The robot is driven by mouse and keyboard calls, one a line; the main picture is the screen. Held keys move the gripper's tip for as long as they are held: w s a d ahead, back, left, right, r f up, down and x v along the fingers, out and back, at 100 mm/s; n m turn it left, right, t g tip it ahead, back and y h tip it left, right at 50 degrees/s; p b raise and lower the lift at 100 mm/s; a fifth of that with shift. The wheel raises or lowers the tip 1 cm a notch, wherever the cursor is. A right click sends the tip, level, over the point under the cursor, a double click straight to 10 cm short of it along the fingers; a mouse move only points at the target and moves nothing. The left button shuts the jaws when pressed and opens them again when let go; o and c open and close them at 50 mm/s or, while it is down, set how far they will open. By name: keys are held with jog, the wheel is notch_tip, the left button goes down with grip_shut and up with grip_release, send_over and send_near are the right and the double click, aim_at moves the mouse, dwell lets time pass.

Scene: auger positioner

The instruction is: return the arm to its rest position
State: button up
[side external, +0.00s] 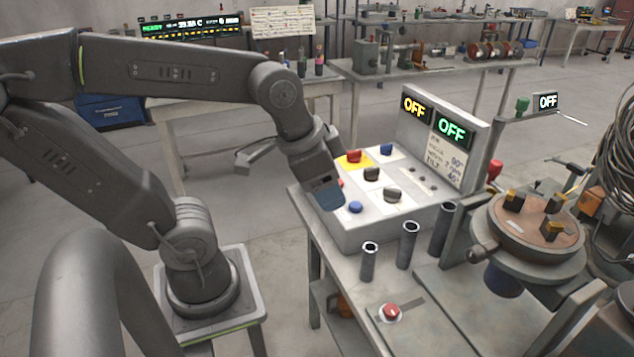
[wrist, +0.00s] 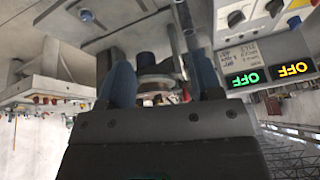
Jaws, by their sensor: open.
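My gripper (side external: 328,196) hangs at the end of my arm in the side external view, in front of the left side of the control panel (side external: 372,228). It partly hides the panel's left knobs. In the wrist view my gripper (wrist: 158,85) shows two blue-grey fingers spread apart with nothing held between them. I cannot tell from these views whether the fingers touch the panel. The panel has red, black and blue knobs and two displays reading OFF, one yellow (side external: 414,107) and one green (side external: 452,128).
Several grey tubes (side external: 408,245) stand on the bench before the panel. A red button (side external: 390,312) sits near the bench front. A round positioner table (side external: 527,227) with yellow-black clamps is at right. Another bench (side external: 430,66) stands behind. Open floor lies left of the panel.

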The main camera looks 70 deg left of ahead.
jog(key=shift+s+d+r+n+t, duration=0.1)
jog(key=shift+s+r+n+t, duration=0.1)
jog(key=shift+s+n, duration=0.35)
jog(key=shift+s+d+r+n+t, duration=0.1)
jog(key=shift+s+n+t, duration=0.2)
jog(key=shift+n, duration=0.35)
